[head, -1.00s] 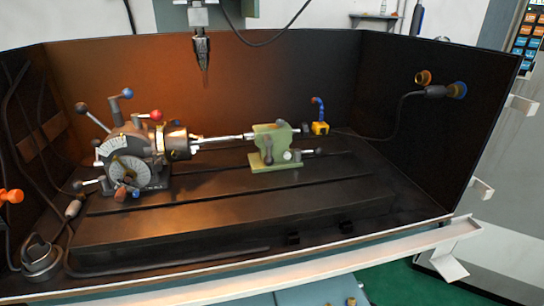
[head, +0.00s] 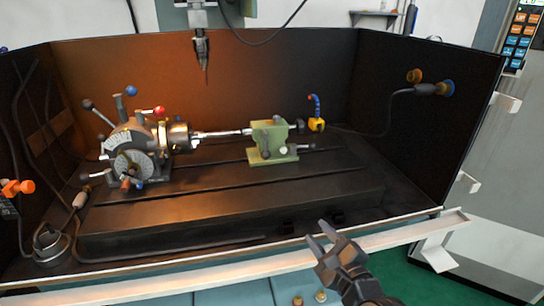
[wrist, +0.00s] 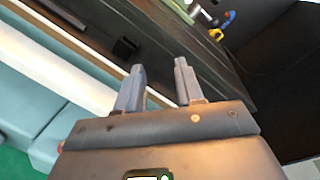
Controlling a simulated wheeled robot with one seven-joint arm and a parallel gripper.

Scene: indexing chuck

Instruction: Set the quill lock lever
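The green tailstock (head: 270,140) stands on the dark slotted table (head: 230,210), with a thin shaft reaching it from the chuck (head: 178,137). A dark lever (head: 265,146) shows on its front and a short handle (head: 305,147) at its lower right. I cannot tell which of these is the quill lock lever. The wrist view shows only a bit of the tailstock base (wrist: 178,8) at the top edge. My gripper (head: 316,232) is empty at the enclosure's front lip, in front of and below the tailstock. Its two fingers stand apart in the wrist view (wrist: 159,70).
The indexing head (head: 135,150) with several ball-ended levers stands at the left. A spindle tool (head: 203,55) hangs above. A blue-and-yellow coolant nozzle (head: 316,118) is behind the tailstock. The pale front rail (head: 400,236) runs below my gripper.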

